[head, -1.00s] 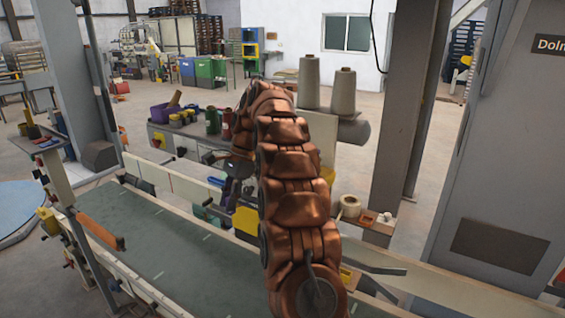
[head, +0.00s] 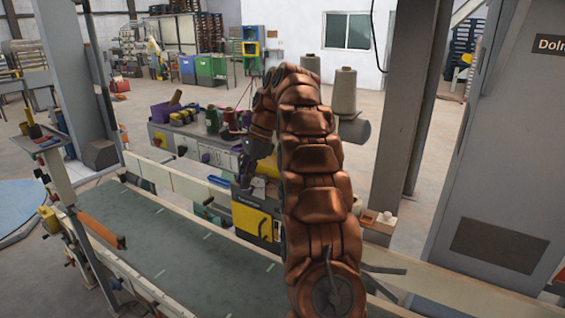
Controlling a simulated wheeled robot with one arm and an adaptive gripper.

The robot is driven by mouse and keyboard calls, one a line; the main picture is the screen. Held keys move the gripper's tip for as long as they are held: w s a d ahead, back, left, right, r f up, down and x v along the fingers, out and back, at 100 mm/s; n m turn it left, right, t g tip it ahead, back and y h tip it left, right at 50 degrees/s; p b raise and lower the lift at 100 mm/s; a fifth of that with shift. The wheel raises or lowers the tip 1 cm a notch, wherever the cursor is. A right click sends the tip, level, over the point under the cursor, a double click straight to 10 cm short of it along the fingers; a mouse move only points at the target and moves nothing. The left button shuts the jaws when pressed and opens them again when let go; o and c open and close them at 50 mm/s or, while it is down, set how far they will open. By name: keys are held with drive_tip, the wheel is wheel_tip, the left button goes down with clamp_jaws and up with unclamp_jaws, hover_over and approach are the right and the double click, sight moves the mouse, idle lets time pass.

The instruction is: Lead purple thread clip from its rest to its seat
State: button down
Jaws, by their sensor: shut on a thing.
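My copper arm reaches over the conveyor and bends down. My gripper (head: 246,178) is at its far end, just above a yellow and black machine head. It looks closed, and a small purple patch at its fingers appears to be the purple thread clip (head: 259,188). The fingers and my arm hide most of the clip, so its exact tilt is not clear. I cannot make out the clip's rest or its seat for certain.
The yellow and black machine head (head: 256,218) stands beside the green conveyor belt (head: 185,255). A grey bench (head: 190,140) behind carries spools and a purple bin (head: 164,111). Thread cones (head: 344,92) stand behind my arm. An orange bar (head: 100,230) juts over the belt.

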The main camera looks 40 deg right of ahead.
drive_tip(key=shift+s+d+r+m, duration=0.1)
drive_tip(key=shift+d+r+m, duration=0.2)
drive_tip(key=shift+d+m, duration=0.1)
